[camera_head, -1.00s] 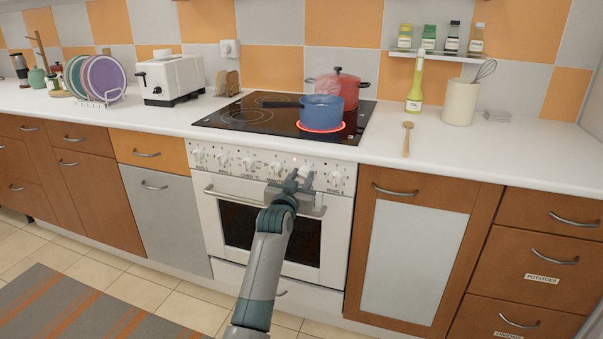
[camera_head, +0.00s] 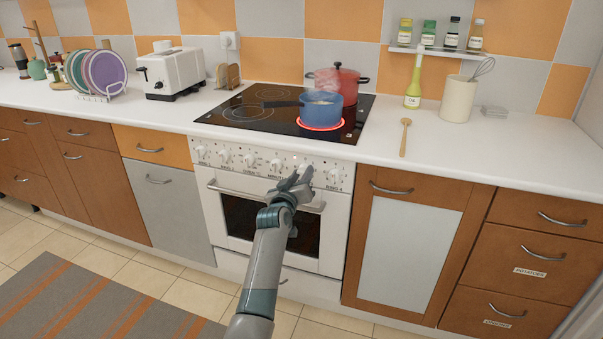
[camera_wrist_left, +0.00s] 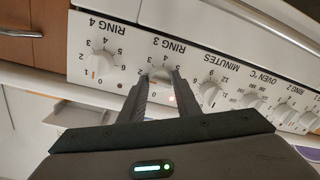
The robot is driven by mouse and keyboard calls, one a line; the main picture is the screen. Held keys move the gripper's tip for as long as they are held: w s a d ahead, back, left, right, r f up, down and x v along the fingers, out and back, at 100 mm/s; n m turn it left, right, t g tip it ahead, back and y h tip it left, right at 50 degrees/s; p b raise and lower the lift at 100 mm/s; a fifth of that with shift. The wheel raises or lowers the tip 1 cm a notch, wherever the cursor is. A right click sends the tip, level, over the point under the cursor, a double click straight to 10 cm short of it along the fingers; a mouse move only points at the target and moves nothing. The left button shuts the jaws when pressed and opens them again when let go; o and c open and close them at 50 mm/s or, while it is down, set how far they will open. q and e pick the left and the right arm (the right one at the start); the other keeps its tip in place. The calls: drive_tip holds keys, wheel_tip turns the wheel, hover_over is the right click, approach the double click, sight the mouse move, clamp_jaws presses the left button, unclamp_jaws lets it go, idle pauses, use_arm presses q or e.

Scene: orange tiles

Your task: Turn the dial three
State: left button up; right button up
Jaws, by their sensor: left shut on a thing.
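The RING 3 dial (camera_wrist_left: 160,76) is a white knob on the oven's front panel. In the left wrist view it sits between the two dark fingers of my left gripper (camera_wrist_left: 161,86), which is shut on it. Its pointer is hard to make out there. In the head view my left gripper (camera_head: 300,175) is at the panel, right of its middle, and largely hides this dial. My right gripper is not in view.
The RING 4 dial (camera_wrist_left: 100,66) and the MINUTES dial (camera_wrist_left: 209,93) flank it closely. A blue pot (camera_head: 321,108) stands on a glowing red ring, with a red lidded pot (camera_head: 340,80) behind. The oven handle (camera_head: 225,192) lies below.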

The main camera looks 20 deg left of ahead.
use_arm(q)
drive_tip(key=shift+f, duration=0.1)
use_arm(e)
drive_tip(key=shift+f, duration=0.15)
use_arm(q)
drive_tip(key=o, duration=1)
drive_tip(key=shift+d, duration=0.1)
drive_tip(key=shift+s, duration=0.1)
drive_tip(key=s, duration=1.1)
drive_tip(key=s+r+p, duration=0.1)
drive_tip(key=s, duration=0.5)
drive_tip(key=shift+s+d, duration=0.1)
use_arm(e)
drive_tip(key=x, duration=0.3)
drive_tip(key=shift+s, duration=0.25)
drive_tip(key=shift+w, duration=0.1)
